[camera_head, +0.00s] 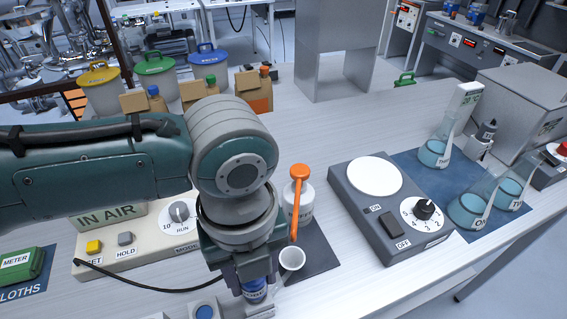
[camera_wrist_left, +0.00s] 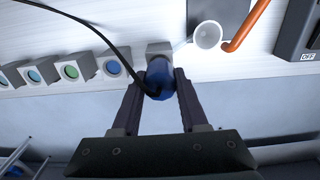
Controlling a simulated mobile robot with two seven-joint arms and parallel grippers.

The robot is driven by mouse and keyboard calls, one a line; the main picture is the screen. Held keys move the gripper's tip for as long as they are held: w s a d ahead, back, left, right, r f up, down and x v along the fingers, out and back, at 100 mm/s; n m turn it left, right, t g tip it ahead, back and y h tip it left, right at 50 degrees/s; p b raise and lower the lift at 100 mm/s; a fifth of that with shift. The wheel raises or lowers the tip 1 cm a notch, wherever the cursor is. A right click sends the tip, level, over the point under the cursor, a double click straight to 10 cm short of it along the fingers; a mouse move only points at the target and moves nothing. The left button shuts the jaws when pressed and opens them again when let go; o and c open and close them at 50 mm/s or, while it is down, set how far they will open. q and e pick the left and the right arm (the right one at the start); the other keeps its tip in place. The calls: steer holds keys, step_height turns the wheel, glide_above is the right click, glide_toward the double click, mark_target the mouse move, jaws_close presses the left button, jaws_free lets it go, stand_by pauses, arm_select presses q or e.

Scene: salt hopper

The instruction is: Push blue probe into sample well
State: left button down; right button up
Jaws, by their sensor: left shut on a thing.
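My left gripper (camera_head: 256,277) points down near the table's front edge, shut on the blue probe (camera_head: 255,291). In the wrist view my left gripper (camera_wrist_left: 158,88) has a finger on each side of the blue probe (camera_wrist_left: 159,76), with a black cable running to its top. A grey block (camera_wrist_left: 157,48) lies directly under or behind the probe; it also shows in the head view (camera_head: 262,311). I cannot tell how deep the probe sits in it. Beside it are small grey blocks with blue, green and teal round faces (camera_wrist_left: 70,71). My right gripper is not in view.
The meter box (camera_head: 125,250) with knob and buttons stands left of the gripper. A white bottle with an orange spout (camera_head: 300,195) and a small white cup (camera_head: 291,262) stand close right. A grey plate device (camera_head: 385,215) and flasks (camera_head: 470,208) are farther right.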

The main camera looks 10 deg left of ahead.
arm_select(q)
steer(key=shift+f+b, duration=1)
steer(key=shift+f, duration=0.3)
jaws_free()
stand_by(0.5)
steer(key=shift+r, duration=0.15)
steer(key=shift+r+p, duration=3)
steer(key=shift+p, duration=0.05)
